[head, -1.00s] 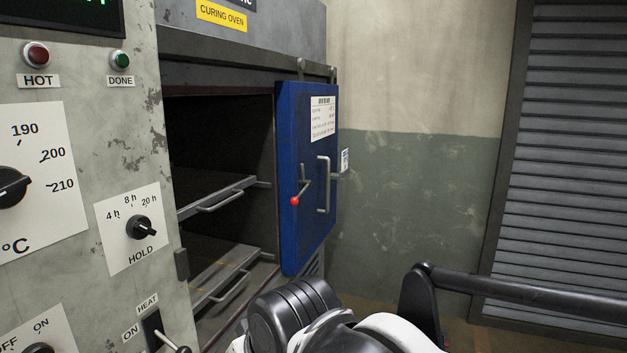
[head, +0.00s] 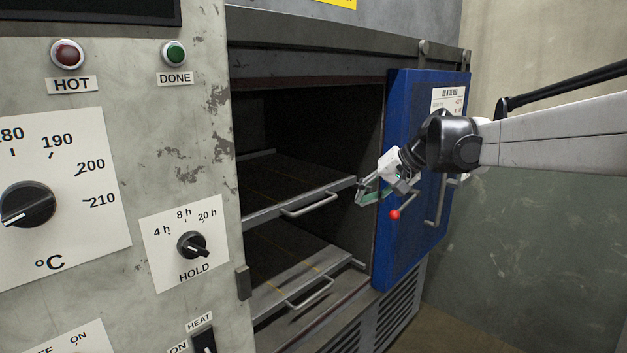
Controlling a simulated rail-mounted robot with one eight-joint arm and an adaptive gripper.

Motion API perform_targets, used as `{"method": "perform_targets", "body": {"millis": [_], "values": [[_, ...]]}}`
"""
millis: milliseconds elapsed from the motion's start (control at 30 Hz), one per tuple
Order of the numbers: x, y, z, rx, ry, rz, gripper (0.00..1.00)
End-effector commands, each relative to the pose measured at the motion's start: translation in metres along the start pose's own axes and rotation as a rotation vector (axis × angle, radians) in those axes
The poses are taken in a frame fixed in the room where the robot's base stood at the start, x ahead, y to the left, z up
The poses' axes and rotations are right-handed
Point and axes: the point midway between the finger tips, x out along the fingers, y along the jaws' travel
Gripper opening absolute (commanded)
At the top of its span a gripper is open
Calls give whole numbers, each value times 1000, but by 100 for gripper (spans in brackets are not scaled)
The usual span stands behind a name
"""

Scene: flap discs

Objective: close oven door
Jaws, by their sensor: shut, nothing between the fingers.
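The blue oven door (head: 408,250) stands open at the right side of the oven. It has a vertical grey handle (head: 437,203) and a latch lever with a red knob (head: 395,214). The dark oven opening (head: 310,120) shows two shelves inside. My gripper (head: 362,198) is shut and empty, at the left edge of the door by the oven opening, just above and left of the red knob. My arm comes in from the right in front of the door and hides part of it. I cannot tell whether the fingers touch the door edge.
A control panel (head: 110,230) with dials and lamps stands at the left. The upper shelf (head: 290,205) and lower shelf (head: 300,275) have grey pull handles at their front edges. The green and beige wall is at the right.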

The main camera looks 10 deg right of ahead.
Motion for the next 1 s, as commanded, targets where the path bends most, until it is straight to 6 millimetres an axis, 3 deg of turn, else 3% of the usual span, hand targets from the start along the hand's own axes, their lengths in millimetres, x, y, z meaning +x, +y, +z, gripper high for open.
{"method": "perform_targets", "body": {"millis": [33,200,500,800,1000], "values": [[-1,7,-22,18,5,-24,0],[-2,33,-83,68,16,-121,0],[-9,102,-175,131,58,-301,0],[-25,193,-238,162,126,-479,0],[-40,261,-260,163,185,-594,0]]}}
